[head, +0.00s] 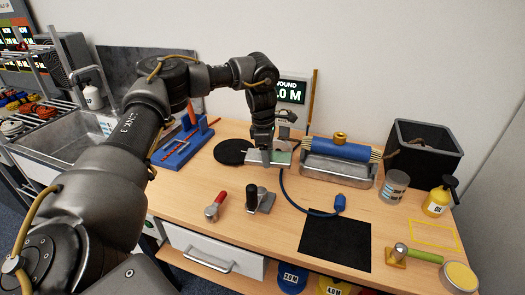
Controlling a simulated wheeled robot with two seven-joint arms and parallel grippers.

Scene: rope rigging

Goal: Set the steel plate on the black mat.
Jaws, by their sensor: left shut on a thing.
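The black mat (336,240) is a flat square near the front right of the wooden table, with nothing lying on it. My left gripper (267,158) points down at the back middle of the table and is shut on a small, flat, pale grey thing, which looks like the steel plate (254,158). The fingers hide part of it, and a greenish patch shows at its right side. I cannot tell whether the plate touches the table. My right gripper is not in view.
A round black disc (231,151) lies left of the gripper. A blue cable (305,209) curves just behind the mat. A red-handled tool (215,206) and a black-and-grey tool (261,199) lie in front.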

